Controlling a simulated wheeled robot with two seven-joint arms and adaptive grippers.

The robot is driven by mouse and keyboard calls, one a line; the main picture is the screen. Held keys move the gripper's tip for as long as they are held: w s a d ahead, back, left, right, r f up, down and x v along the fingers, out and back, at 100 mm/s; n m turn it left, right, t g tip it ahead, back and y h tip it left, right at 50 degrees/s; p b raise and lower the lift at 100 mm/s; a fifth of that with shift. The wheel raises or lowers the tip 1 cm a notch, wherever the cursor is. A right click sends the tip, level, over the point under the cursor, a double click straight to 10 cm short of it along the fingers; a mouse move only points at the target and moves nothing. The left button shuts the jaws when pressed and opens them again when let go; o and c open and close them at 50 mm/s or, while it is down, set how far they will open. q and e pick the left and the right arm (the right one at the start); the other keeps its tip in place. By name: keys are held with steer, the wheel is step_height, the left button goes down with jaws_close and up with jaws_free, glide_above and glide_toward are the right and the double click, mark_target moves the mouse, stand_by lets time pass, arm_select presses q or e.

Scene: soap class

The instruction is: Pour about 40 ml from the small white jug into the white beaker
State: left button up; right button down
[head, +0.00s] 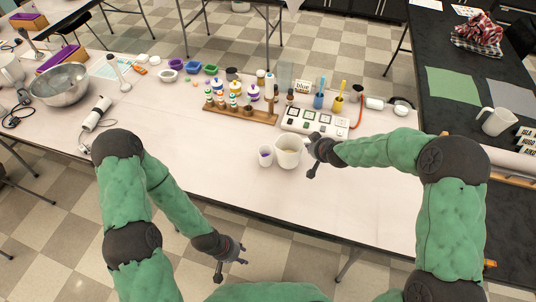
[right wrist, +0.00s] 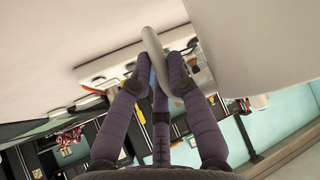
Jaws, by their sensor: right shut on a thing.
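The small white jug (head: 288,152) is near the front middle of the table, looking about upright. Whether it rests on the table or hangs just above is unclear. My right gripper (head: 314,157) is at its right side, shut on its handle. The right wrist view shows my fingers closed around the pale handle (right wrist: 154,45). The white beaker (head: 265,157), a smaller cup with a purple patch, stands just left of the jug. Its contents are too small to make out. My left gripper (head: 230,262) is open and empty, low in front of the table edge.
Behind the jug are a white panel (head: 313,123) with several dark squares and a wooden rack (head: 240,114) of small bottles. A metal bowl (head: 60,86) stands far left. Another white jug (head: 496,122) is on the dark right-hand table. The table left of the beaker is clear.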

steer(key=w+n+y+b, duration=0.1)
steer(key=w+n+b, duration=0.1)
steer(key=w, duration=0.3)
steer(key=w+r+n+g+y+b, duration=0.1)
steer(key=w+n+y+b, duration=0.1)
steer(key=w+b, duration=0.2)
steer(key=w+a+n+g+y+b, duration=0.1)
steer(key=w+n+b, duration=0.1)
steer(key=w, duration=0.4)
steer(key=shift+r+b, duration=0.35)
steer(key=shift+b, duration=0.05)
stand_by(0.3)
steer(key=shift+s+a, duration=0.1)
steer(key=shift+s, duration=0.05)
